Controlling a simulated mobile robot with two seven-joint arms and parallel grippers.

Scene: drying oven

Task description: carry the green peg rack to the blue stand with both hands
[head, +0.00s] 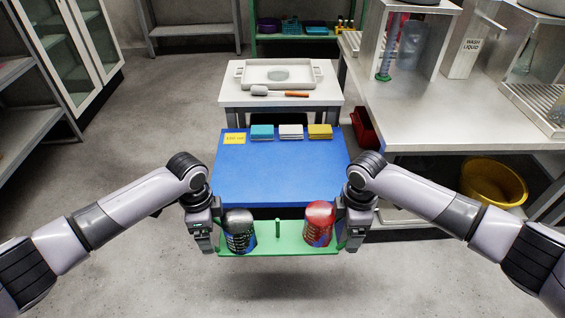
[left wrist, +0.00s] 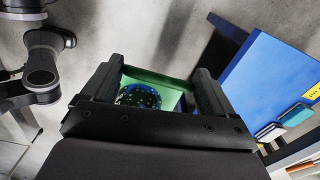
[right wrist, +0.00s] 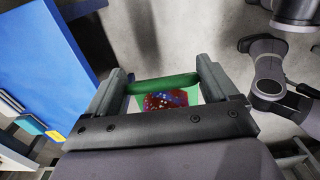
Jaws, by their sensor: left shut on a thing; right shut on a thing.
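The green peg rack (head: 278,238) is held level between my two grippers, in front of the blue stand's near edge. A dark patterned cup (head: 239,231) sits on its left part and a red cup (head: 319,223) on its right part, with a bare green peg between them. My left gripper (head: 207,240) is shut on the rack's left end; the rack (left wrist: 158,77) shows between its fingers in the left wrist view. My right gripper (head: 350,238) is shut on the right end, also seen in the right wrist view (right wrist: 163,86). The blue stand (head: 280,170) lies beyond the rack.
Teal, white and yellow stacks (head: 291,131) and a yellow label (head: 235,138) lie along the stand's far edge. Its middle and near part are clear. A white table (head: 280,97) with a tray stands behind. A bench (head: 430,110) is at right, with a yellow tub (head: 492,184) below.

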